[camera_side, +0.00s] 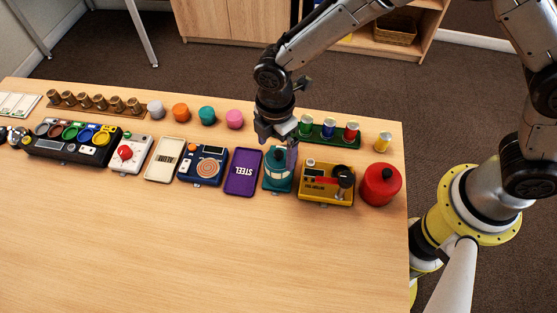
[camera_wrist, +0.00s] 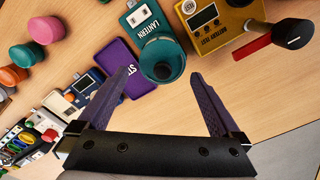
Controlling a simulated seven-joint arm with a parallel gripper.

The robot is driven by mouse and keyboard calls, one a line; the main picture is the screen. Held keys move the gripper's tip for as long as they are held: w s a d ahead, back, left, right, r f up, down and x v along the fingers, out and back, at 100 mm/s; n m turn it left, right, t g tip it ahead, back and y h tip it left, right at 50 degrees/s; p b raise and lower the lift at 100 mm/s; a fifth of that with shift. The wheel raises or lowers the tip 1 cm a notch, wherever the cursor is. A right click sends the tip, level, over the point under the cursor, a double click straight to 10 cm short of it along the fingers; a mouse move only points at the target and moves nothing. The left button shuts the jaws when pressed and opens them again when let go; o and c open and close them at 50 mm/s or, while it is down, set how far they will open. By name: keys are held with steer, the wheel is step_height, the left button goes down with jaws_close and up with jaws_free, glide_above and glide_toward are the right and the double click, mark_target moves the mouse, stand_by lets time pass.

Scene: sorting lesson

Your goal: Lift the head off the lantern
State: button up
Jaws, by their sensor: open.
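The lantern (camera_side: 276,183) is a teal piece on the table, between a purple tray and a yellow box. In the wrist view its flat base (camera_wrist: 138,17) carries a LANTERN label. The lantern's head (camera_wrist: 162,58), a round teal piece with a darker middle, stands at the label's end of the base. My gripper (camera_wrist: 162,75) is open, its two dark fingers apart with the head just beyond and between the tips. In the side view my gripper (camera_side: 278,143) is low over the lantern and partly hides it. I cannot tell whether the fingers touch the head.
Close by are the purple STEEL tray (camera_side: 242,172), the yellow battery test box (camera_side: 318,194) with its dark knob, and a red pot (camera_side: 380,184). The front of the table (camera_side: 200,255) is clear.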

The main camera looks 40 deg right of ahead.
mark_target(278, 153)
steer(key=shift+s+d+f, duration=0.1)
steer(key=shift+d+f, duration=0.05)
steer(key=shift+f, duration=1)
steer(key=shift+s+d+f, duration=0.1)
steer(key=shift+f, duration=1.05)
steer(key=shift+w, duration=0.1)
steer(key=c, duration=1.2)
